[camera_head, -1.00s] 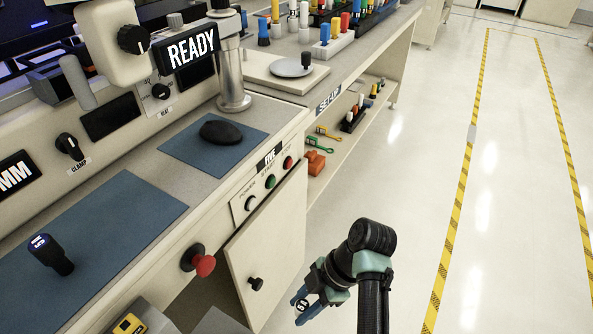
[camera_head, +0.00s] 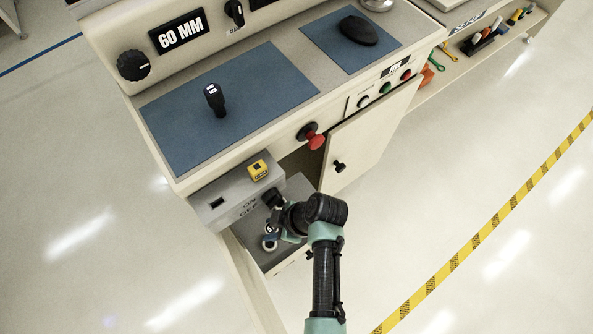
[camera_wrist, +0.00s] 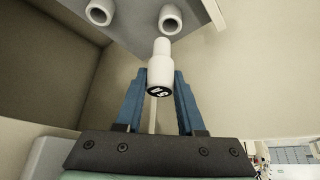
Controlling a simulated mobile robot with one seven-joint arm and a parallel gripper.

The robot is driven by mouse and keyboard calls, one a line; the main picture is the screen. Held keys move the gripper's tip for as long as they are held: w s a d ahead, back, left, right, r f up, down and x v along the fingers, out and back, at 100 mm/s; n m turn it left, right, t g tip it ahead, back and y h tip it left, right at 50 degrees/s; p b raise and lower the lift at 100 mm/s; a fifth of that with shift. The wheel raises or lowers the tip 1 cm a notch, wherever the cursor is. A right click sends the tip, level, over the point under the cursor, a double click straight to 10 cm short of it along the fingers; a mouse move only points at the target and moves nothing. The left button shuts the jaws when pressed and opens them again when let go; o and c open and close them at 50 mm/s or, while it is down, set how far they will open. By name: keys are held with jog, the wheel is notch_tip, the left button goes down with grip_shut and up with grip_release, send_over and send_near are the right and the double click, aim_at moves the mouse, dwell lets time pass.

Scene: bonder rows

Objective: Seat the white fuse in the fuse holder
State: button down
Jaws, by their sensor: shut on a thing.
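My gripper (camera_wrist: 160,88) is shut on the white fuse (camera_wrist: 161,72), which has a black end label and a narrower tip pointing up in the wrist view. Above it is a grey panel (camera_wrist: 135,25) with two white round sockets. The right socket (camera_wrist: 170,19) is just above the fuse tip; the left socket (camera_wrist: 99,13) is empty. A small gap shows between tip and right socket. In the head view my gripper (camera_head: 272,234) is low in front of the bench, beside a grey box (camera_head: 225,190). I cannot tell which part is named the fuse holder.
The grey box bears a yellow block (camera_head: 258,170). A red knob (camera_head: 315,140) and an open cabinet door (camera_head: 365,140) are right of my gripper. The bench top holds a black-handled tool (camera_head: 214,100) on a blue mat (camera_head: 190,135).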

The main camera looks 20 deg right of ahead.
jog(key=shift+s+a, duration=0.25)
jog(key=shift+a, duration=0.75)
jog(key=shift+d+f+b, duration=0.1)
jog(key=shift+f+b, duration=1.8)
jog(key=shift+f, duration=0.5)
jog(key=shift+f+b, duration=1.15)
jog(key=shift+f, duration=0.2)
jog(key=shift+f, duration=0.25)
jog(key=shift+f+b, duration=0.5)
jog(key=shift+b, duration=0.15)
